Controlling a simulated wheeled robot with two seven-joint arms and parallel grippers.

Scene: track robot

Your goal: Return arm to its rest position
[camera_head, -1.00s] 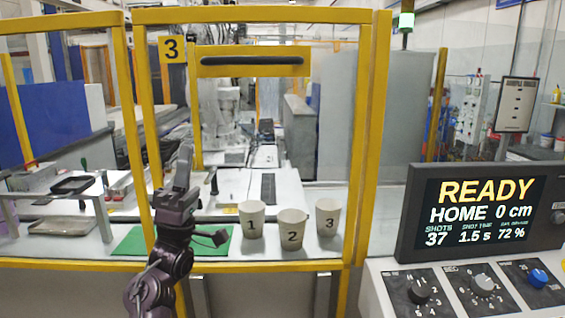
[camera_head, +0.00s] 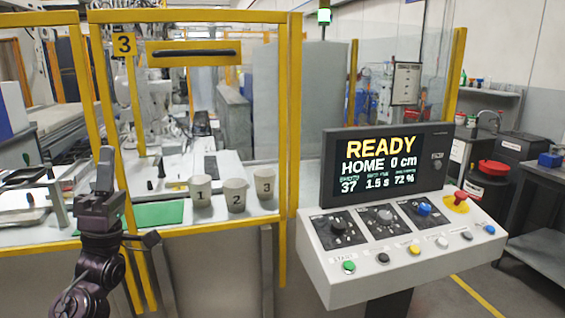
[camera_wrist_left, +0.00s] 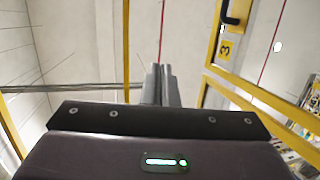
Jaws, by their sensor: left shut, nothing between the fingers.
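My left gripper (camera_head: 104,170) stands upright at the left of the head view, in front of the yellow-framed cell, with its fingers pointing up. In the left wrist view its two fingers (camera_wrist_left: 161,84) lie together, shut with nothing between them. The wrist view looks up past the fingers to the ceiling and the yellow frame. My left gripper is apart from the cups and the green mat. My right gripper is not in view.
Three numbered cups, 1 (camera_head: 200,192), 2 (camera_head: 235,195) and 3 (camera_head: 264,186), stand on the cell's ledge beside a green mat (camera_head: 160,214). A control console (camera_head: 400,262) with knobs and buttons stands at the right, its screen (camera_head: 385,165) reading READY. Yellow posts (camera_head: 290,150) frame the cell.

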